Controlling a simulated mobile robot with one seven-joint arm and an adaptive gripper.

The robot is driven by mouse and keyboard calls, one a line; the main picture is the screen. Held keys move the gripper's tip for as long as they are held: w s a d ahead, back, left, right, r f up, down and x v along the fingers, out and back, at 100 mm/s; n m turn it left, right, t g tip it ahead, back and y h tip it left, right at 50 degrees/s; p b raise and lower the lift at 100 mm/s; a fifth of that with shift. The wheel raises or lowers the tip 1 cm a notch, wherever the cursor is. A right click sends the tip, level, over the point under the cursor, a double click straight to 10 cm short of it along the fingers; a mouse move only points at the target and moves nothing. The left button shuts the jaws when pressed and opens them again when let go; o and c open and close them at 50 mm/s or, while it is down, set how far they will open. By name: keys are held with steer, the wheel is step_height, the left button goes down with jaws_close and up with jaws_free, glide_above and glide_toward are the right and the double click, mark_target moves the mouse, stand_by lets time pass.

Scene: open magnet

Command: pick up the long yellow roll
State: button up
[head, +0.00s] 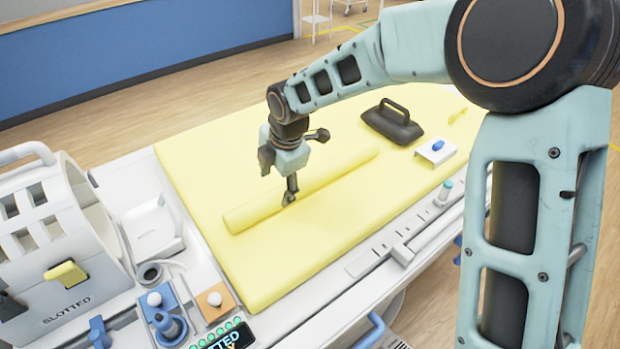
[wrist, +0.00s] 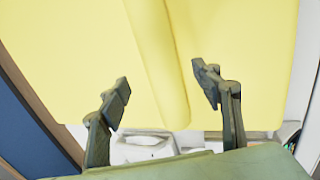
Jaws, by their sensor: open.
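The long yellow roll (head: 250,212) lies on the yellow mat (head: 290,262), slanting from lower left to upper right in the head view. My gripper (head: 278,180) is over the roll, pointing down, with one finger in front of the roll's near side. The far finger is partly hidden. In the wrist view the roll (wrist: 160,60) runs between the two open fingers of my gripper (wrist: 160,88), with a gap on both sides. The fingers do not grip it. I cannot tell how far the fingertips are above the mat.
A dark handled block (head: 392,125) and a white box with a blue knob (head: 436,151) stand at the mat's right. A white slotted coil (head: 60,215) stands at the left, with blue and orange blocks (head: 215,300) near it. The mat's front is clear.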

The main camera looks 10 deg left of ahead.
mark_target(273, 196)
steer(key=x, duration=0.6)
steer(key=shift+s+a+p, duration=0.2)
steer(key=shift+s+p, duration=0.1)
steer(key=shift+p, duration=0.1)
steer(key=shift+w+f, duration=0.15)
steer(key=shift+f, duration=0.3)
steer(key=shift+c, duration=0.5)
steer(key=c, duration=1.2)
steer(key=shift+r, duration=0.1)
